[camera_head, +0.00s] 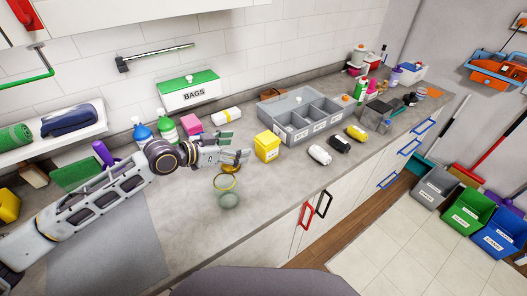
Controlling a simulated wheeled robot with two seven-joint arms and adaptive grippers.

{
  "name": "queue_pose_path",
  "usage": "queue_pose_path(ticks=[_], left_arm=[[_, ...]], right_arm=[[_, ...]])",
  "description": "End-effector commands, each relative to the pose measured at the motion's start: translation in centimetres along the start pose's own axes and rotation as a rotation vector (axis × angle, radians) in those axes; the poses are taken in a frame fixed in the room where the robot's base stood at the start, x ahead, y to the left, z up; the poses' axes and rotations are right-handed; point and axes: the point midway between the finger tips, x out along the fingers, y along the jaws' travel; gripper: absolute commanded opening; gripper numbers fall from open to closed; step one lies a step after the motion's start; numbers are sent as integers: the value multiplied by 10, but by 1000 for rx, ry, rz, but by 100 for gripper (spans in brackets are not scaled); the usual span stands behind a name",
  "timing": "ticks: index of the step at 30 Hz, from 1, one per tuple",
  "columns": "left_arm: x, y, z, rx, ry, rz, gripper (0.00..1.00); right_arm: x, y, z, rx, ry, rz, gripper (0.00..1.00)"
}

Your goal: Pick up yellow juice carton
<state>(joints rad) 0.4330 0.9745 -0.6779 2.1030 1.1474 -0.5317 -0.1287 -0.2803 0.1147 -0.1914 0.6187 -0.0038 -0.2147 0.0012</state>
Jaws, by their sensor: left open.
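The yellow juice carton (267,147) looks like a small yellow box with a label on its front, standing upright on the grey counter (300,190). My left gripper (241,148) reaches in from the left, with its fingers open and pointing at the carton. The fingertips are just left of the carton, and a small gap seems to lie between them. Nothing shows between the fingers. My right gripper is not in view.
A grey divided tray (293,136) stands behind and right of the carton. Several small bottles, including a black one (340,144), lie before it.

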Motion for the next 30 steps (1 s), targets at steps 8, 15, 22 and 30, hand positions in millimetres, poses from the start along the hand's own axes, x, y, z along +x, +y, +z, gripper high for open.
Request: queue_pose_path(ticks=[8,15,22,30], left_arm=[[6,0,13,0,0,0,82],[5,0,12,0,0,0,82],[7,0,12,0,1,0,82],[20,0,11,-1,3,0,82]], right_arm=[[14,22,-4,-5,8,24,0],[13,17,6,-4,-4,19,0],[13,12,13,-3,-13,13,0],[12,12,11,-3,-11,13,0]])
